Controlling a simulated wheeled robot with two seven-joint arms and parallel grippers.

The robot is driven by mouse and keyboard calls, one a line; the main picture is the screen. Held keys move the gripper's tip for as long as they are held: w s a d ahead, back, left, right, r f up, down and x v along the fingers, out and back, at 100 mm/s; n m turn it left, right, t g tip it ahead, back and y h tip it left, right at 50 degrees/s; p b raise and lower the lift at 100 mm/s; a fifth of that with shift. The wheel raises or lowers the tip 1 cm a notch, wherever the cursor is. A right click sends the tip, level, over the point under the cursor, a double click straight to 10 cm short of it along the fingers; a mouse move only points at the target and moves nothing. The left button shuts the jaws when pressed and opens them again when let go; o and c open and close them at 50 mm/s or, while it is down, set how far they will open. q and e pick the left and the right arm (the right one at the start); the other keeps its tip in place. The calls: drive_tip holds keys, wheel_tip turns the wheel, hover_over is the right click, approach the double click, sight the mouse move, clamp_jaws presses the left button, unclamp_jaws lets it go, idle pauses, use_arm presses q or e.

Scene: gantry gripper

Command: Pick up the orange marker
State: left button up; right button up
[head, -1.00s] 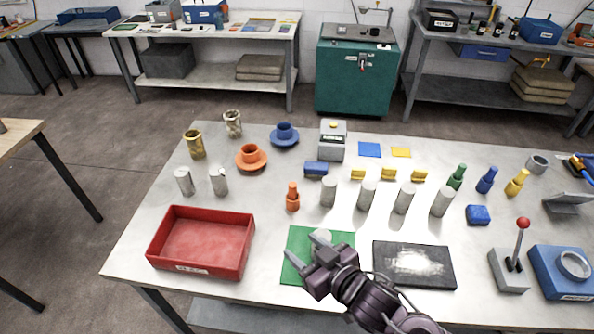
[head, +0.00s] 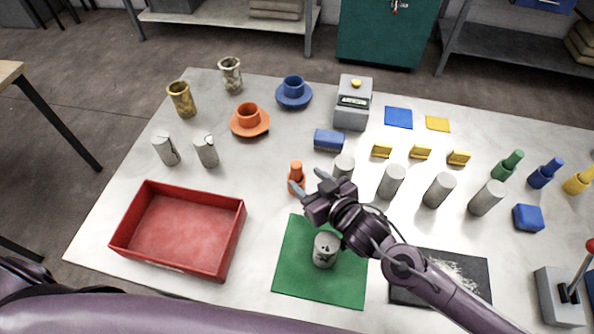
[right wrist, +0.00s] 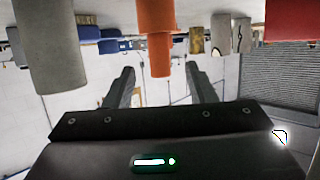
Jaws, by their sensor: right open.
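The orange marker (head: 296,177) stands upright on the white table, left of a row of grey cylinders. My right gripper (head: 308,182) is open and empty, with its fingertips close beside the marker in the head view. In the right wrist view, which looks upside down, the marker (right wrist: 158,45) appears in line with the gap between the two open fingers (right wrist: 160,75). I cannot tell whether a finger touches it. My left gripper is out of view; a purple part of my own body crosses the bottom left of the head view.
A grey cylinder (head: 343,166) stands close to the right of the marker. A can (head: 326,249) stands on the green mat (head: 293,275) below my right arm. A red tray (head: 180,233) is at left, with an orange cup and saucer (head: 250,120) behind. Bare table lies left of the marker.

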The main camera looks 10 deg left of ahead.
sight(292, 166)
drive_tip(key=p+x, duration=0.1)
drive_tip(key=x, duration=0.7)
drive_tip(key=shift+d, duration=0.1)
drive_tip(key=shift+c, duration=0.2)
drive_tip(key=shift+c, duration=1.2)
drive_tip(key=c, duration=0.7)
drive_tip(key=shift+c, duration=0.4)
drive_tip(key=shift+r, duration=0.15)
